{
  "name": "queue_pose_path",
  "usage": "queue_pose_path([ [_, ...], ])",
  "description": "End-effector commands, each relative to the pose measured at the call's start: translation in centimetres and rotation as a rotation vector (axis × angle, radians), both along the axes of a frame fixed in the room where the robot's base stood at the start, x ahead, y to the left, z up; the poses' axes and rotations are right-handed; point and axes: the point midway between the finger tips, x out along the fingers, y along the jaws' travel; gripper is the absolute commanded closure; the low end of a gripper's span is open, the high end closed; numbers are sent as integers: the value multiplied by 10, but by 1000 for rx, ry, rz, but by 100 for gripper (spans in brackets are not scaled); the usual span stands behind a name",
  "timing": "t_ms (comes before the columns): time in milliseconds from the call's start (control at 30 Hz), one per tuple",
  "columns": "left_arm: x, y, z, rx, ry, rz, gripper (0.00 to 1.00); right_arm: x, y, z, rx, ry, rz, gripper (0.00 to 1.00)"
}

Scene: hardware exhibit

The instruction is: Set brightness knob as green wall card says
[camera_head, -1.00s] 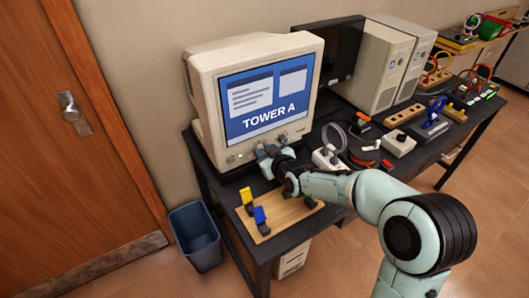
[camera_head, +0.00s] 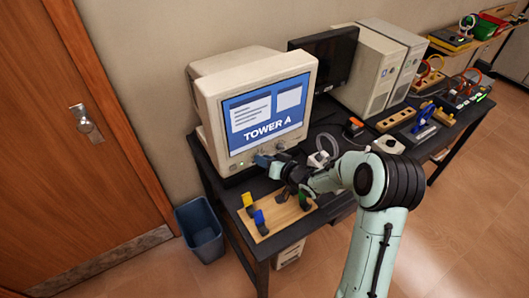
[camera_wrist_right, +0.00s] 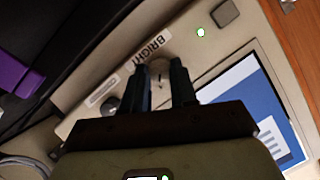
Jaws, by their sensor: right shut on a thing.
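The beige CRT monitor (camera_head: 228,120) stands on the dark table and its screen reads TOWER A. My right gripper (camera_head: 262,160) is at the monitor's lower front edge. In the right wrist view, my right gripper (camera_wrist_right: 160,76) has its two fingers on either side of the brightness knob (camera_wrist_right: 159,72), shut on it. The knob has a dark mark and sits beside the BRIGHT label (camera_wrist_right: 151,48). A second dark knob (camera_wrist_right: 109,105) is beside it, with a label too blurred to read. No green wall card shows in these frames. My left gripper is out of view.
A wooden board (camera_head: 282,217) with yellow and blue clips lies in front of the monitor. A black monitor (camera_head: 327,60), beige towers (camera_head: 365,75), power strips and cables fill the table to the right. A blue bin (camera_head: 200,232) stands on the floor.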

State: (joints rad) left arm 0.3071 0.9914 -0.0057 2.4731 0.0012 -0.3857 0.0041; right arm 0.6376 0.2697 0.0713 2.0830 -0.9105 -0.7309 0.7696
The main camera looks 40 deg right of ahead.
Motion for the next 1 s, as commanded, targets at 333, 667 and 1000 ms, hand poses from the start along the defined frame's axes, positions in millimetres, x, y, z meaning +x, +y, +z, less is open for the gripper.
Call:
queue_pose_path([
  [333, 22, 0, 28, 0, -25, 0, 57, 1, -4, 0, 327, -40, -3, 100],
  [667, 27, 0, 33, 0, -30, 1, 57, 0, -5, -3, 575, -68, -2, 100],
  [1000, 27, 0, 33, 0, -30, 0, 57, 0, -6, -4, 703, -83, -4, 100],
])
